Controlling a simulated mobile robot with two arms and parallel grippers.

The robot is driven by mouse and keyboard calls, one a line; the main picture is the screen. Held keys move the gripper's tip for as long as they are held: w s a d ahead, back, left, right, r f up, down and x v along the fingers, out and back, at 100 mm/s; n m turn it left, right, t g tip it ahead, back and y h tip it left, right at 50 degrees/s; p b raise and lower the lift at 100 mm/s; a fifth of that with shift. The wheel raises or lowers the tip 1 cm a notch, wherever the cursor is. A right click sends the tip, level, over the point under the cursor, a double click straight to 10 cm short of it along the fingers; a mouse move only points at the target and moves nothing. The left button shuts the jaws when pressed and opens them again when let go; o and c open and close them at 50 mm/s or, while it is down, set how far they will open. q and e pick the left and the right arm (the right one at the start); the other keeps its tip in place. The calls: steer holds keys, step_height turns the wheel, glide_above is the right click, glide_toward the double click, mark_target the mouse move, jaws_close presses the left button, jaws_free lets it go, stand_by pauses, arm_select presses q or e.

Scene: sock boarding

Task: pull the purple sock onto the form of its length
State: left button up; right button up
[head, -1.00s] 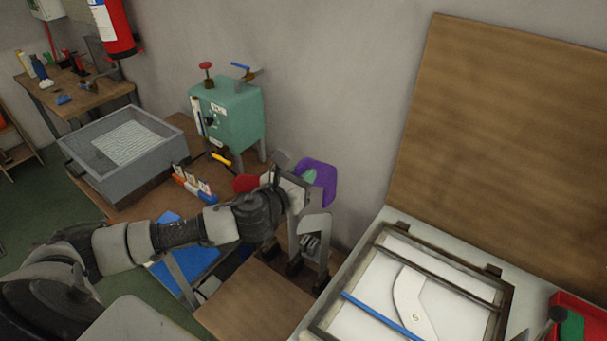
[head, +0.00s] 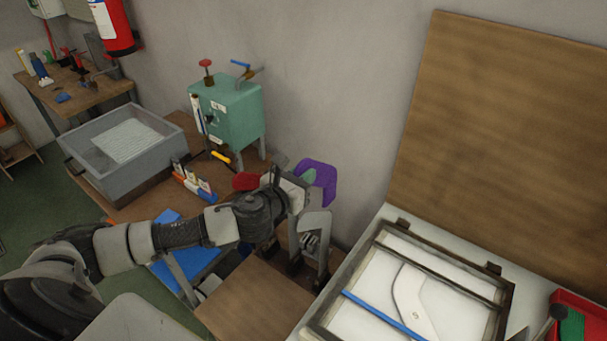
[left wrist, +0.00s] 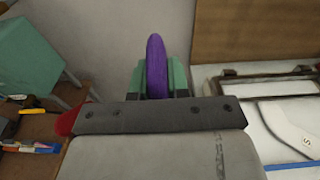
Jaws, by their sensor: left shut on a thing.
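My left gripper (head: 311,176) is shut on the purple sock (head: 325,184) and holds it up in front of the grey wall. In the left wrist view the purple sock (left wrist: 156,62) stands upright between the green finger pads of the gripper (left wrist: 158,82). A flat white bent form marked S (head: 411,299) lies in the dark-framed box at the lower right, apart from the sock. Part of this form (left wrist: 296,128) also shows at the right edge of the left wrist view. No other form can be made out clearly. My right gripper is not in view.
A blue bar (head: 382,314) crosses the framed box (head: 343,285) beside the form. A tall brown board (head: 500,135) stands behind it. A red bin (head: 577,312) is at the right edge. A teal machine (head: 228,113) and a grey basin (head: 83,156) stand at the left.

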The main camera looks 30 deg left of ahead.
mark_target(303, 226)
arm_select(q)
steer(key=shift+f+b, duration=0.9)
steer(key=shift+f, duration=0.4)
steer(key=shift+f+b, duration=5.8)
steer(key=shift+f, duration=1.8)
steer(key=o, duration=0.8)
steer(key=shift+r, duration=0.1)
steer(key=shift+s, duration=0.1)
